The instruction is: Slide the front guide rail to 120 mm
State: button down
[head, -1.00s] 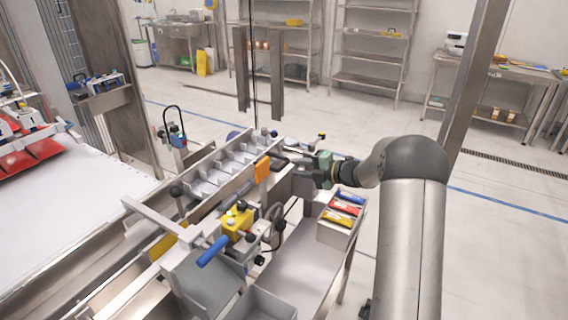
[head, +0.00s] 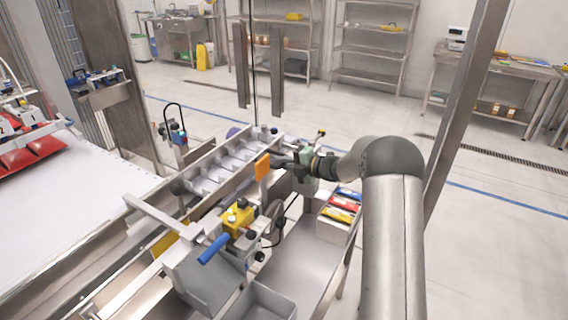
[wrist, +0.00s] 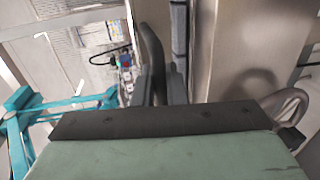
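The front guide rail (head: 235,190) seems to be the long metal strip along the near side of the cleated conveyor (head: 222,165); its exact ends are hard to tell. An upright orange plate (head: 262,167) stands beside it. My gripper (head: 279,161) is just right of the orange plate, with its dark fingers pointing left at it. I cannot tell whether they touch it. In the wrist view my dark fingers (wrist: 163,75) look close together beside a broad metal face (wrist: 235,50). Any object between them is hidden. No readable scale shows.
A bin of red, yellow and blue packs (head: 340,209) sits below my arm. A handwheel (wrist: 286,105) shows at right in the wrist view. Open floor lies behind.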

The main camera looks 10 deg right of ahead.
jog(key=shift+b+x, duration=0.7)
jog(key=shift+x, duration=0.15)
jog(key=shift+w+a+r, duration=0.15)
jog(key=shift+w+a, duration=0.1)
jog(key=shift+r, duration=0.15)
jog(key=c, duration=1.6)
grip_release()
jog(key=b+v, duration=0.3)
jog(key=v, duration=1.4)
jog(key=shift+s+d, duration=0.1)
jog(key=shift+s, duration=0.05)
